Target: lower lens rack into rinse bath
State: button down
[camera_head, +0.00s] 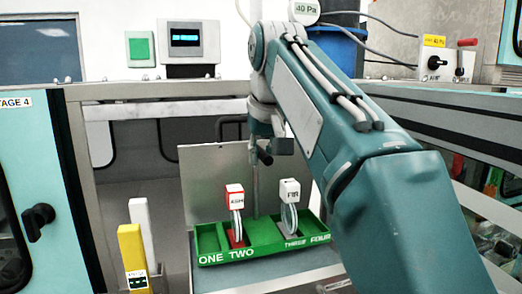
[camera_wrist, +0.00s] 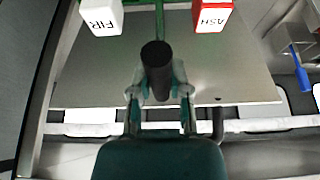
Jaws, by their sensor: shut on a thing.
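The green rack (camera_head: 210,258) has compartments marked ONE, TWO, THREE and FOUR. The red and white ASH piece (camera_head: 235,197) stands upright in TWO, and the white FIR piece (camera_head: 289,190) in THREE. Both tops also show in the wrist view, ASH (camera_wrist: 213,16) and FIR (camera_wrist: 101,16). A thin post (camera_head: 256,190) rises from the rack's middle to my gripper (camera_head: 262,152). In the wrist view, my gripper (camera_wrist: 159,93) is shut on the dark round handle (camera_wrist: 156,65) of this post. I cannot tell whether the rack touches the grey surface below. I cannot make out a rinse bath.
A grey metal panel (camera_head: 205,170) stands behind the rack. Yellow (camera_head: 131,255) and white (camera_head: 142,222) posts stand to its left. My arm covers the right middle of the head view. A teal door (camera_head: 25,170) with a black handle is at far left.

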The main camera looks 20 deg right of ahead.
aim_at(269, 165)
jog(key=shift+f, duration=5.95)
jog(key=c, duration=0.5)
grip_release()
jog(key=shift+f, duration=0.1)
jog(key=v, duration=1.2)
